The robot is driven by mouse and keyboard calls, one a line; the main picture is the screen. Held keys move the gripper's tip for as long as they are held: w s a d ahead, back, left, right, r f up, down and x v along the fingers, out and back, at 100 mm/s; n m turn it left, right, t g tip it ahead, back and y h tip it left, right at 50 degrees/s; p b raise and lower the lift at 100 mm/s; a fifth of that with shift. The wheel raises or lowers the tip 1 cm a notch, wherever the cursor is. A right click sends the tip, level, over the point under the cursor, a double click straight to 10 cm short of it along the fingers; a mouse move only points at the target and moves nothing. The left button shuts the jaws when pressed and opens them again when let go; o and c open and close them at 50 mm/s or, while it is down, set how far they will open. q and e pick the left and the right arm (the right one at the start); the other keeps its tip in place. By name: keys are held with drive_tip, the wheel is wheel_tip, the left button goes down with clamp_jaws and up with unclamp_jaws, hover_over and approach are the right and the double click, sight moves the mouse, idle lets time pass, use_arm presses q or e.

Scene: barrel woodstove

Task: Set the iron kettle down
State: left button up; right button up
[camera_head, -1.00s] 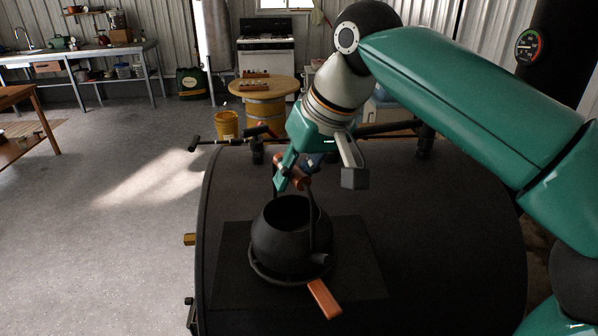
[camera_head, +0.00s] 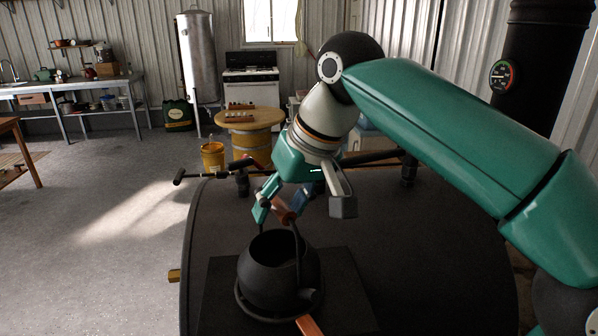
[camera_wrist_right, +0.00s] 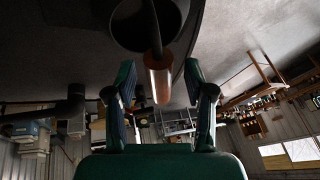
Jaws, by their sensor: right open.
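The black iron kettle (camera_head: 272,272) stands upright on a round dark pan or ring on the barrel stove's top. Its bail handle stands up, with a reddish-brown grip (camera_head: 283,213) at the top. My right gripper (camera_head: 282,203) is above the kettle, its fingers open on either side of that grip. In the right wrist view, the grip (camera_wrist_right: 157,80) hangs between the spread fingers with gaps on both sides, and the kettle's dark opening (camera_wrist_right: 148,18) shows beyond. My left gripper is not in view.
The stove top (camera_head: 440,260) is bare to the right. A wooden handle (camera_head: 308,325) juts towards me from under the kettle. A dark stovepipe with a gauge (camera_head: 502,76) rises at right. A yellow bucket (camera_head: 212,157) and round table (camera_head: 250,120) stand beyond.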

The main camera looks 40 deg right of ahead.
drive_tip(key=v, duration=1)
drive_tip(key=shift+r, duration=0.4)
drive_tip(key=shift+s, duration=0.1)
